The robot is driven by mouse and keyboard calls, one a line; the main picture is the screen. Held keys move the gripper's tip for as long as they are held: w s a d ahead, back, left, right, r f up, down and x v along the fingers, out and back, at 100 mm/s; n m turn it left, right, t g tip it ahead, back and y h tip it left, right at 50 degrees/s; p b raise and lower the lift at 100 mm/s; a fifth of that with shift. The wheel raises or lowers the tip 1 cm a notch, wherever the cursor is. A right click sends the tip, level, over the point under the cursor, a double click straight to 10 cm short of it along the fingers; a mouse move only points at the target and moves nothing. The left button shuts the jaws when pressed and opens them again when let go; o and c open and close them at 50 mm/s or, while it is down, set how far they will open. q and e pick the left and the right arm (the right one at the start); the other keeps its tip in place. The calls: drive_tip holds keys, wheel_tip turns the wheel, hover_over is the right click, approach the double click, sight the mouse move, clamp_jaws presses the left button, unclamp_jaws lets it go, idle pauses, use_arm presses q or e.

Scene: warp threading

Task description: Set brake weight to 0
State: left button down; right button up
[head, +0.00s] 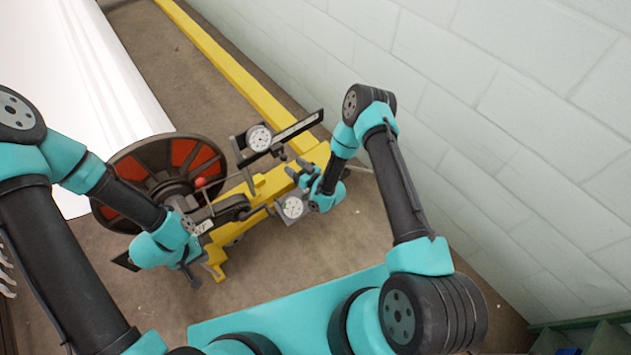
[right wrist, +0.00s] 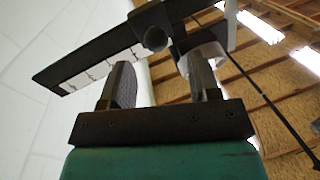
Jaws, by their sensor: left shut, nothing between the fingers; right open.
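The black scale bar (head: 297,130) with a pale marked strip juts out to the upper right from the yellow machine frame (head: 232,228). A round white dial (head: 259,138) sits near its inner end. My right gripper (head: 298,172) is open just below the bar. In the right wrist view, the ticked bar (right wrist: 95,65) passes above the open fingers (right wrist: 160,90). A dark round knob (right wrist: 154,39) and a pale round part (right wrist: 203,55) are close above the fingers. I cannot tell which part is the brake weight. My left gripper (head: 191,274) is shut and empty, low beside the frame.
A dark wheel with red panels (head: 150,165) and a red ball knob (head: 200,182) are left of the frame. A second dial (head: 292,207) sits below my right gripper. A large white roll (head: 85,80) lies upper left. A block wall (head: 500,120) bounds the right.

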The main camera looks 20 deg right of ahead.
drive_tip(key=v, duration=1.1)
drive_tip(key=shift+a, duration=0.15)
drive_tip(key=s+d+r+m+g+h, duration=0.1)
drive_tip(key=s+r+m+g+h, duration=0.2)
drive_tip(key=s+g, duration=0.4)
drive_tip(key=s+d+r+m+g+h, duration=0.2)
drive_tip(key=s+r+g, duration=0.2)
drive_tip(key=s+g, duration=0.3)
drive_tip(key=s, duration=0.3)
drive_tip(key=shift+s+d+r+m+h, duration=0.25)
drive_tip(key=shift+d+r+m+h, duration=0.05)
drive_tip(key=shift+r+m+h, duration=0.1)
